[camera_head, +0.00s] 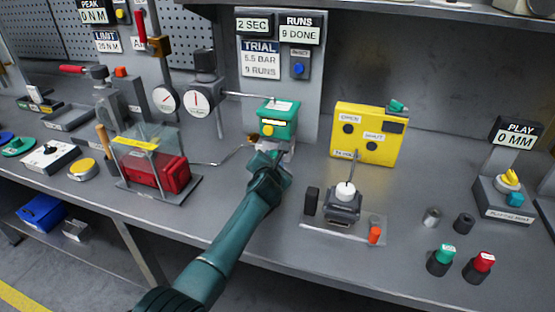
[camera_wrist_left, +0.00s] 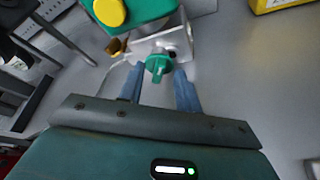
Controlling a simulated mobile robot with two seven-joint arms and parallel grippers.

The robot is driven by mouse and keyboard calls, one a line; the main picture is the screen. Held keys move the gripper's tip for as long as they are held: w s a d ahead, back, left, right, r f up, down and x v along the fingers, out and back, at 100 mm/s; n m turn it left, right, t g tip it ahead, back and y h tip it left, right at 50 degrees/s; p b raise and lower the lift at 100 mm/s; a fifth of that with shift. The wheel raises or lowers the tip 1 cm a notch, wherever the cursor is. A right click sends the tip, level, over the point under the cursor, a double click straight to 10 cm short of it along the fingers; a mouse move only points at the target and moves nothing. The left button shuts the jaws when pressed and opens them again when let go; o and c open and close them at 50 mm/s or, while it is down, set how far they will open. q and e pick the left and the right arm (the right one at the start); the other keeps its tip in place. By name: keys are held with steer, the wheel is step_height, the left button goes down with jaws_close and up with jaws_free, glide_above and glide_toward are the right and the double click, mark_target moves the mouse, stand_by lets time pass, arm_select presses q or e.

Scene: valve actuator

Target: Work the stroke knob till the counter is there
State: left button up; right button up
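My left gripper (camera_head: 280,156) reaches in below the green actuator box (camera_head: 278,120), which has a yellow knob (camera_head: 268,130) on its front. In the left wrist view, a small green knob (camera_wrist_left: 158,64) with a raised grip bar sits on a pale bracket. My left gripper's blue fingers (camera_wrist_left: 159,78) stand on either side of this knob, apart, with a gap visible at each side. I cannot read a stroke label on it. The counter (camera_head: 299,28) reads "RUNS 9 DONE". The card (camera_head: 261,60) reads "TRIAL 5.5 BAR 9 RUNS". My right gripper does not show.
A "2 SEC" display (camera_head: 254,25) and a blue button (camera_head: 299,68) are on the panel. A yellow box (camera_head: 367,134) stands to the right, with a small device (camera_head: 344,204) in front. A red box under a clear cover (camera_head: 156,172) stands left.

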arm_select(q)
steer(key=shift+w+f, duration=0.15)
steer(key=shift+w, duration=0.35)
jaws_close()
